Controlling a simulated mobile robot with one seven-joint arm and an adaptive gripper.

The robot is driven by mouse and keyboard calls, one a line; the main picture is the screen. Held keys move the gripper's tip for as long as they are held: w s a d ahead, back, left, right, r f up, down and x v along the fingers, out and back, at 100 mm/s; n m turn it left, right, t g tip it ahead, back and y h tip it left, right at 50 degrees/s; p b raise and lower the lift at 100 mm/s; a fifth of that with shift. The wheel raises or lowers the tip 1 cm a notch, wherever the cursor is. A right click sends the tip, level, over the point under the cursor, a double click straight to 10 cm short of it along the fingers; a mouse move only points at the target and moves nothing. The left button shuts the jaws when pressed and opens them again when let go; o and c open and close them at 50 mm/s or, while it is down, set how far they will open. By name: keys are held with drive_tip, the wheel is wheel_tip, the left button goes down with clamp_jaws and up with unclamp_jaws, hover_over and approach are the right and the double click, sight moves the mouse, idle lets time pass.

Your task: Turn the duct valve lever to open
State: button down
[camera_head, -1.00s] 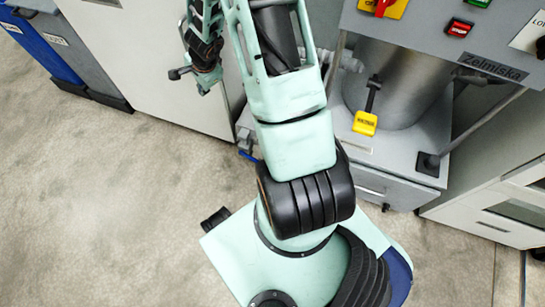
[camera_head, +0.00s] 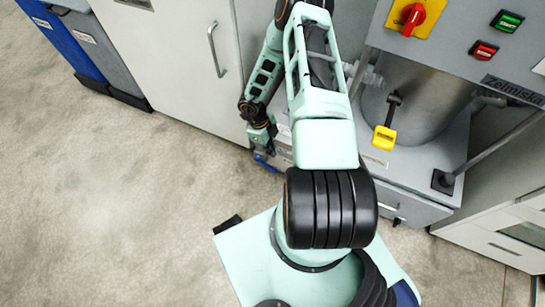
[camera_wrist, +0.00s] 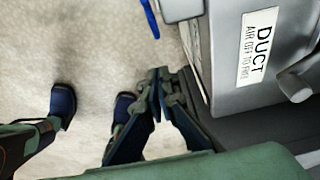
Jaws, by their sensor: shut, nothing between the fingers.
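The blue valve lever (camera_head: 265,163) is low at the left front of the grey machine, just below my gripper (camera_head: 262,146) in the head view. In the wrist view the blue lever (camera_wrist: 150,18) shows only partly at the top edge, beside a grey body with a white label reading DUCT (camera_wrist: 258,48). My gripper (camera_wrist: 157,88) is shut and empty, its fingertips together. The fingertips are apart from the lever in the wrist view. The lever's pivot is mostly hidden.
A black lever with a yellow end (camera_head: 384,138) is on the machine front, under a panel with a red knob (camera_head: 412,18). A light cabinet (camera_head: 165,55) with a handle stands left. Blue and grey bins (camera_head: 62,35) are far left. The floor (camera_head: 110,200) is clear.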

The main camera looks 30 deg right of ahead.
drive_tip(key=b, duration=0.3)
hover_over(275, 169)
drive_tip(key=x, duration=0.5)
drive_tip(key=w+a+x, duration=0.1)
drive_tip(key=x, duration=0.2)
drive_tip(key=shift+s+d+f, duration=0.1)
drive_tip(key=shift+f, duration=0.4)
drive_tip(key=shift+w+a+f+b, duration=0.15)
drive_tip(key=shift+w+f+b, duration=0.1)
drive_tip(key=shift+f, duration=0.35)
drive_tip(key=shift+w+a+f+b, duration=0.1)
drive_tip(key=shift+w+f+b, duration=0.15)
drive_tip(key=shift+f, duration=0.35)
drive_tip(key=shift+w+a+f, duration=0.25)
drive_tip(key=shift+f, duration=0.35)
drive_tip(key=shift+d+b, duration=0.1)
drive_tip(key=shift+b, duration=0.2)
drive_tip(key=shift+f+t, duration=0.1)
drive_tip(key=shift+t, duration=0.2)
